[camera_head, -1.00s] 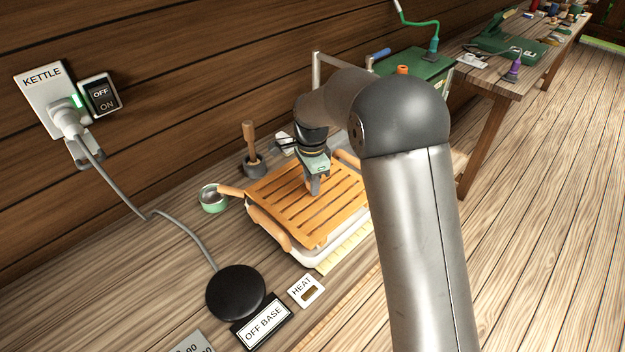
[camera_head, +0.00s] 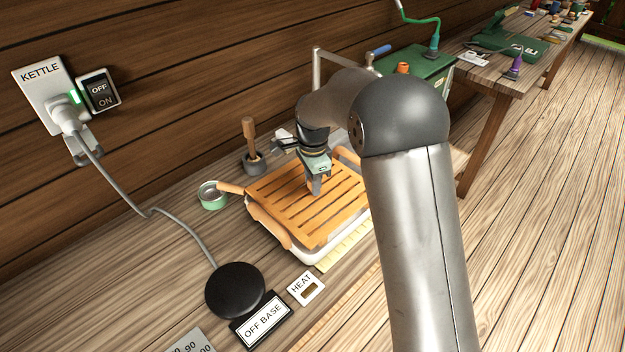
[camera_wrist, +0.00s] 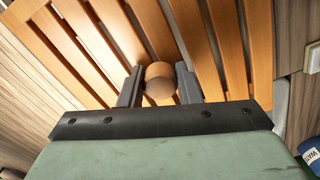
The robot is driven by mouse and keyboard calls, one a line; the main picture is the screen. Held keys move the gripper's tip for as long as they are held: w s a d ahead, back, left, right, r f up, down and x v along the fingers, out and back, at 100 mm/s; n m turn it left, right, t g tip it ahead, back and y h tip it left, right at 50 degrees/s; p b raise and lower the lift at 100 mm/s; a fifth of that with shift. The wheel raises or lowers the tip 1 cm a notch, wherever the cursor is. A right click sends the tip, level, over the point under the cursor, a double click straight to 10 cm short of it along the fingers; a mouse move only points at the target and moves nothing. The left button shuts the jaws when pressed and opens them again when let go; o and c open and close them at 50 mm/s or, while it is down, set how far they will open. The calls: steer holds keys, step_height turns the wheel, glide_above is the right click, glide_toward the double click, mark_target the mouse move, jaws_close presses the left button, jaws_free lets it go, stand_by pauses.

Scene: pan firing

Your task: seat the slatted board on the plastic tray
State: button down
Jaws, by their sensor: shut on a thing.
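The slatted board (camera_head: 290,213) is orange-brown wood with long parallel slots. It lies over the white plastic tray (camera_head: 303,258), whose rim shows along the front and right edges. My gripper (camera_head: 315,187) is above the middle of the board, pointing down. In the wrist view my gripper (camera_wrist: 159,88) has its fingers shut on a round wooden knob (camera_wrist: 161,84) on the slatted board (camera_wrist: 205,60). Whether the board rests fully in the tray is hard to tell, as most of the tray is hidden under it.
A black round base (camera_head: 236,290), the off-base sign (camera_head: 263,320) and the heat sign (camera_head: 306,288) lie in front. The kettle switch (camera_head: 98,90) is on the wall.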

steer(key=shift+f+b, duration=0.5)
steer(key=shift+f, duration=0.4)
steer(key=c, duration=1)
jaws_free()
steer(key=shift+a, duration=0.1)
steer(key=shift+o, duration=0.2)
steer(key=shift+r, duration=0.1)
step_height(320, 180, up, 17)
steer(key=b, duration=0.1)
steer(key=shift+r, duration=0.2)
steer(key=shift+w, duration=0.1)
steer(key=s+d+n, duration=0.5)
steer(key=s+d, duration=0.7)
steer(key=s+d+f+n, duration=0.3)
steer(key=s+f, duration=0.2)
steer(key=s, duration=0.4)
steer(key=s+d+f+n, duration=0.4)
steer(key=s, duration=0.6)
steer(key=shift+d+f+t, duration=0.25)
steer(key=shift+f+t, duration=0.1)
steer(key=shift+t, duration=0.05)
